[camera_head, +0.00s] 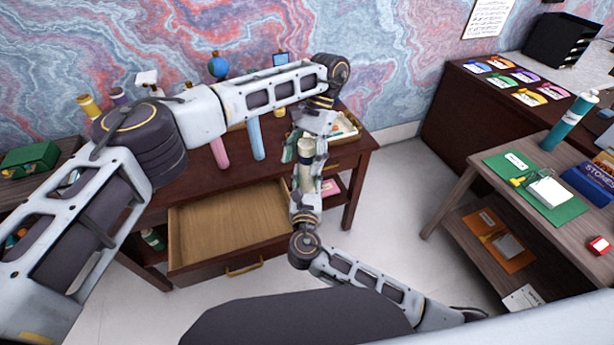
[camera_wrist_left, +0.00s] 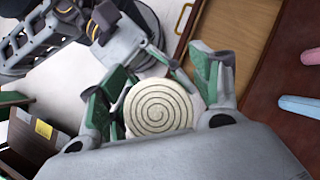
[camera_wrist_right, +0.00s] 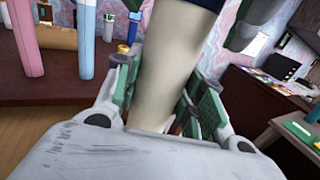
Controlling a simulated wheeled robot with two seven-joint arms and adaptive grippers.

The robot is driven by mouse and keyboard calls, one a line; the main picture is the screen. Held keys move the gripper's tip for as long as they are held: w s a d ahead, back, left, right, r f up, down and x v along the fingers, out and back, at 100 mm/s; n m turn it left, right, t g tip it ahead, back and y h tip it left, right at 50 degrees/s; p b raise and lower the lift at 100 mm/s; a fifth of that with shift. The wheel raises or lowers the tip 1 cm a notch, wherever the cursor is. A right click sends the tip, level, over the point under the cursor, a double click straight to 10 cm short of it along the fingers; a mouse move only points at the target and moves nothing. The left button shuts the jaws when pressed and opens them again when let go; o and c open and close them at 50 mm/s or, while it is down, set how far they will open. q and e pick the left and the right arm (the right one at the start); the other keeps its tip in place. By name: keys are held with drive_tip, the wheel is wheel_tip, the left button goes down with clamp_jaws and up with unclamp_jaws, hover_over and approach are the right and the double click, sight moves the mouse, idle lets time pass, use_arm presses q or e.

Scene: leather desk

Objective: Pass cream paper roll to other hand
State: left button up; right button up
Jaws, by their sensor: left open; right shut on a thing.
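The cream paper roll (camera_head: 305,152) stands roughly upright in the air between my two grippers, in front of the desk. My right gripper (camera_head: 304,182) comes from below and is shut on its lower part. My left gripper (camera_head: 306,146) comes from above, open, with its green fingers on either side of the upper part. In the left wrist view the roll's spiral end (camera_wrist_left: 158,106) lies between the open fingers; contact cannot be told. In the right wrist view the roll (camera_wrist_right: 168,70) rises from between the right fingers, with a dark blue band near the top.
The dark wooden desk (camera_head: 352,155) has an open, empty drawer (camera_head: 228,222) left of my grippers. A side table (camera_head: 462,190) with a green folder is at the right. Floor between is clear.

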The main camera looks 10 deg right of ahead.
sight(309, 141)
use_arm(q)
drive_tip(key=shift+r, duration=0.1)
drive_tip(key=shift+v, duration=3.6)
drive_tip(key=shift+d, duration=0.1)
